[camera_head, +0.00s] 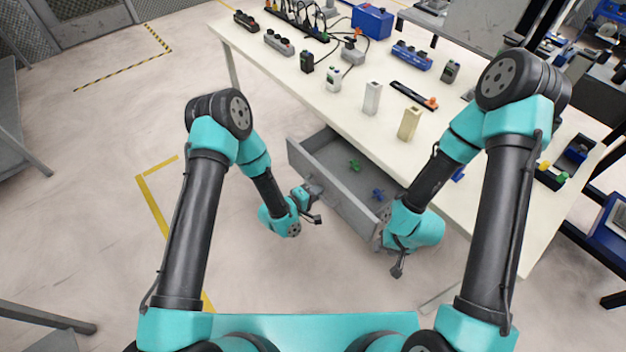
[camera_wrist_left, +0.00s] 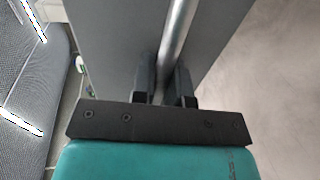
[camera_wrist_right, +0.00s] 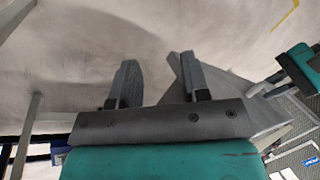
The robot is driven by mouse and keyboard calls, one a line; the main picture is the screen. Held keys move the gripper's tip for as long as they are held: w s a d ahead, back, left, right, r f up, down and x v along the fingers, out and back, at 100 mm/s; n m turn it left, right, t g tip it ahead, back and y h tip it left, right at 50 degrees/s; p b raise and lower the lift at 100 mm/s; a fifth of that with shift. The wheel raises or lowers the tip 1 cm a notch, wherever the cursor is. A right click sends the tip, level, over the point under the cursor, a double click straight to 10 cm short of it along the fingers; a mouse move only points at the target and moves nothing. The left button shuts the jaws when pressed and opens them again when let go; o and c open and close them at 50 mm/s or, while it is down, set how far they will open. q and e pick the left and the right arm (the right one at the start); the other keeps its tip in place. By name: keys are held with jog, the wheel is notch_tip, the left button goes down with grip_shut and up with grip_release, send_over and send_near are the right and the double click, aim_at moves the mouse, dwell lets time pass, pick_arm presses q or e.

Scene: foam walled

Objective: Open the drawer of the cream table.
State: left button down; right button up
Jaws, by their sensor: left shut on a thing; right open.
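The cream table (camera_head: 380,145) fills the upper right of the head view. Its grey drawer (camera_head: 345,208) stands pulled well out from under the tabletop, with its inside showing. My left gripper (camera_head: 312,189) is at the left part of the drawer's front. In the left wrist view, the left gripper (camera_wrist_left: 162,78) is shut on the metal bar handle (camera_wrist_left: 179,32) against the grey front panel. My right gripper (camera_head: 382,236) is by the drawer's right front corner. In the right wrist view, the right gripper (camera_wrist_right: 160,75) is open, with nothing held between its fingers.
A green item (camera_head: 354,165) and a blue item (camera_head: 378,194) lie in the drawer. A white block (camera_head: 372,98), a tan block (camera_head: 410,123) and several devices stand on the tabletop. The floor (camera_head: 110,170) left of the drawer is clear.

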pick_arm(q)
jog(key=f+v, duration=0.1)
jog(key=v, duration=0.7)
jog(key=shift+f, duration=0.3)
jog(key=shift+s+a, duration=0.15)
jog(key=c, duration=1.1)
grip_release()
jog(key=shift+c, duration=0.2)
jog(key=v, duration=1.2)
